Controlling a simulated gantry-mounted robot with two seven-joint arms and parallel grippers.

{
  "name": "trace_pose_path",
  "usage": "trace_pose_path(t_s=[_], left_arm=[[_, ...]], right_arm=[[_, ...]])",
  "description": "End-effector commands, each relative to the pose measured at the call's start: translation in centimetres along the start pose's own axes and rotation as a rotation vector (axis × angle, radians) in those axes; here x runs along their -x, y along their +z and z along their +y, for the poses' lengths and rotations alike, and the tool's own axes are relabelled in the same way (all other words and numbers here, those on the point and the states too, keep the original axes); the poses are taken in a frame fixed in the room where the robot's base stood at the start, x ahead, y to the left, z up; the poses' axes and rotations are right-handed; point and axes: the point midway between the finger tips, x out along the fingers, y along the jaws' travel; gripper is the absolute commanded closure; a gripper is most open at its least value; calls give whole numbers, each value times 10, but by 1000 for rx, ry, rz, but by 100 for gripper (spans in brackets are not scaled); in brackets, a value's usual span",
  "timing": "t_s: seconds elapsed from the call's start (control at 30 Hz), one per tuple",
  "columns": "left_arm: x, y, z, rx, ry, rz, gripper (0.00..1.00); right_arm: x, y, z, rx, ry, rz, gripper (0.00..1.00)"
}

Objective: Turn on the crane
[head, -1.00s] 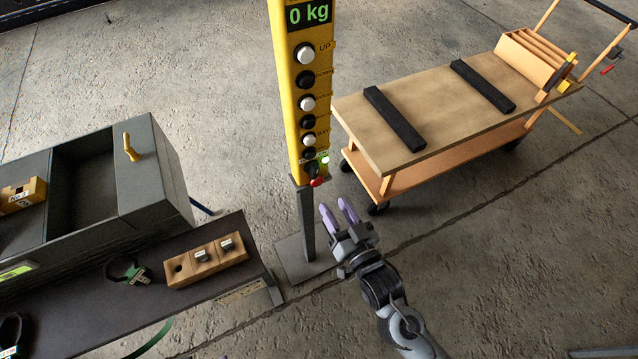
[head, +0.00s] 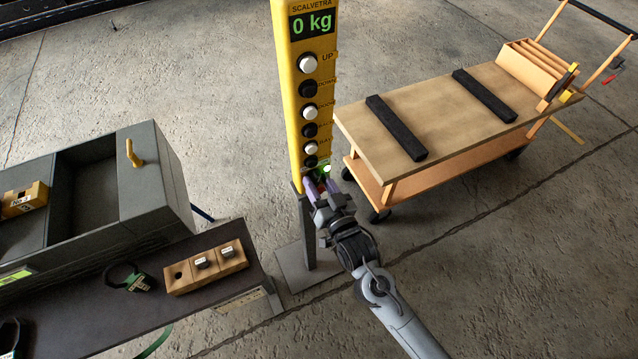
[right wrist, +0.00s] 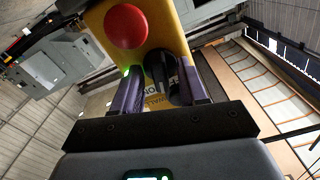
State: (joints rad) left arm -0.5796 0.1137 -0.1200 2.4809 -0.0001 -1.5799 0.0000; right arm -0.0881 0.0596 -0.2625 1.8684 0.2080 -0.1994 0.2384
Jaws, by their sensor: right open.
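The crane's control post is a yellow column (head: 292,110) with a display (head: 312,23) reading 0 kg and a row of white and black buttons (head: 309,64). A small green light (head: 326,168) glows near its bottom end. My right gripper (head: 315,184) is at that bottom end, its purple fingers partly covering it. In the right wrist view the open fingers (right wrist: 160,84) stand on either side of a dark knob (right wrist: 158,68); I cannot tell whether they touch it. A red button (right wrist: 126,26) sits beside the knob. My left gripper is not in view.
A wooden cart (head: 440,112) with two black strips stands to the right of the post. A grey metal box (head: 150,190) and a dark bench (head: 110,300) with a wooden block (head: 206,267) are at left. The concrete floor between post and cart is narrow.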

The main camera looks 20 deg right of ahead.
Motion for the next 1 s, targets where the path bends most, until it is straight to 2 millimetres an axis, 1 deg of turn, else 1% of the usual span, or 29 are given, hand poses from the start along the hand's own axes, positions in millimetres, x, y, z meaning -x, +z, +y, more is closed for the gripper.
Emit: trace_pose_path(t_s=[0.2,0.37,0.4,0.47,0.5,0.67,0.8,0.9,1.0], left_arm=[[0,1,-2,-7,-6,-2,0],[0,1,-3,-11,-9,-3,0],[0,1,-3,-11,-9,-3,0],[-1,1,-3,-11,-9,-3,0],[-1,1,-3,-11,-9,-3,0],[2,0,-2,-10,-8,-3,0],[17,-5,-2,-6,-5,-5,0],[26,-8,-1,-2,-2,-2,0],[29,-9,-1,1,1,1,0]], right_arm=[[0,0,0,0,0,0,57],[0,0,0,0,0,-1,82],[0,0,0,0,0,-1,88],[0,0,0,0,0,0,97],[0,0,0,0,0,-1,100],[0,-1,0,-14,0,-1,100],[0,-4,-1,-133,3,-3,100],[0,-3,-1,-230,2,-3,100],[0,-1,-1,-287,1,-2,100]])
